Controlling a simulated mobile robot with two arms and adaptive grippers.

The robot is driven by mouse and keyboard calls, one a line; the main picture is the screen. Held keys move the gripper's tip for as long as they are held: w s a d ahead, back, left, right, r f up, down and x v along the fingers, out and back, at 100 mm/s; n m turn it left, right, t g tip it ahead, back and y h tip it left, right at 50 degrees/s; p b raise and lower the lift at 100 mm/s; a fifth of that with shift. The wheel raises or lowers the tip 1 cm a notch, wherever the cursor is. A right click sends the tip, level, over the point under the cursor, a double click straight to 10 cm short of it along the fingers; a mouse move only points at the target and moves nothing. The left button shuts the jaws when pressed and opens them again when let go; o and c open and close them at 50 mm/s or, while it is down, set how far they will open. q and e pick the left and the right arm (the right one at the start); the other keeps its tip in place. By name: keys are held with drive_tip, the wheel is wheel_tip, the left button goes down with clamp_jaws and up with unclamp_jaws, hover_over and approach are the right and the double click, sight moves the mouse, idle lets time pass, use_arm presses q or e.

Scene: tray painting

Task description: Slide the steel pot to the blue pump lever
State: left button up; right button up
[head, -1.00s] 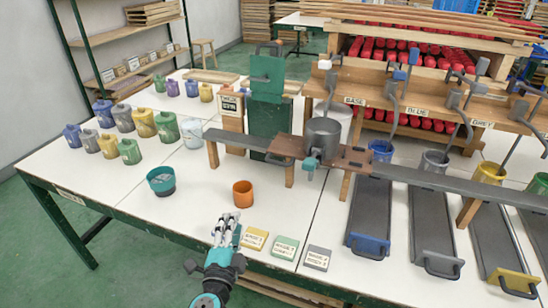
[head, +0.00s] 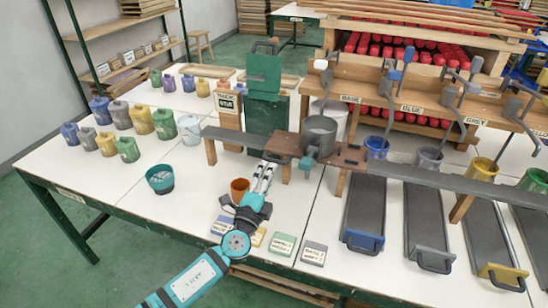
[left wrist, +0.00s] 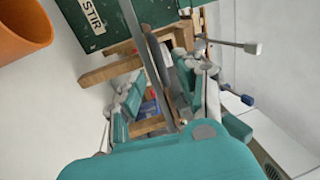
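The steel pot (head: 321,128) stands upright on the brown middle part of the raised grey rail (head: 420,178), left of the BASE and BLUE signs. A teal fitting (head: 309,158) shows at its front. The BLUE sign (head: 412,108) is to the right on the wooden shelf, with a blue-knobbed lever (head: 393,75) just above it. My left gripper (head: 264,176) is in front of the rail, lower left of the pot and apart from it. Its fingers are open and empty; they show spread in the left wrist view (left wrist: 168,100). My right gripper is not in view.
An orange cup (head: 239,186) stands close beside my left gripper and also shows in the left wrist view (left wrist: 20,30). A teal bowl (head: 160,183) is farther left. Small labelled blocks (head: 283,243) lie near the front edge. Dark trays (head: 366,210) run under the rail.

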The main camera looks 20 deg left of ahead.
sight(274, 162)
use_arm(q)
drive_tip(key=w, duration=0.3)
drive_tip(key=w+r, duration=0.1)
drive_tip(key=w, duration=0.1)
drive_tip(key=shift+w+d, duration=0.15)
drive_tip(key=shift+w, duration=0.05)
clamp_jaws()
drive_tip(key=shift+f, duration=0.15)
